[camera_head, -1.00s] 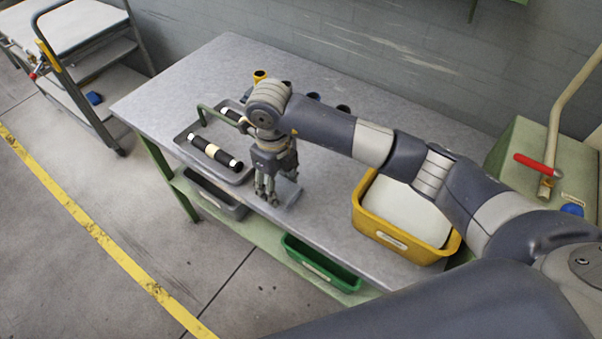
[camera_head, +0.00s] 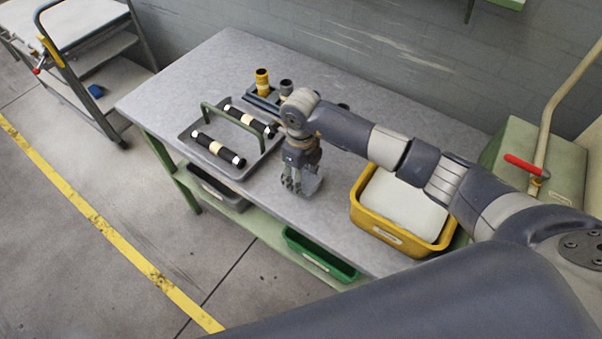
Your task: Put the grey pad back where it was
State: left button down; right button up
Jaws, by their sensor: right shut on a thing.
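The grey pad (camera_head: 313,186) is a small flat grey piece at the fingers of my right gripper (camera_head: 291,186), over the grey table (camera_head: 220,75) between the tray and the yellow bin. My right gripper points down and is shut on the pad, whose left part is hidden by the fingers. I cannot tell whether the pad touches the table top. My left gripper is not in view.
A grey tray (camera_head: 240,173) with black rollers and a green handle (camera_head: 240,118) lies to the left. A rack with a yellow cup (camera_head: 262,80) stands behind. A yellow bin (camera_head: 398,240) stands to the right. A green bin (camera_head: 320,257) is below the table top.

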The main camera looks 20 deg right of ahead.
jog(key=shift+f, duration=0.2)
jog(key=o, duration=1)
jog(key=shift+r, duration=0.15)
jog(key=shift+r, duration=0.2)
notch_tip(320, 180, up, 12)
jog(key=b, duration=0.3)
jog(key=shift+b, duration=0.3)
jog(key=shift+f, duration=0.1)
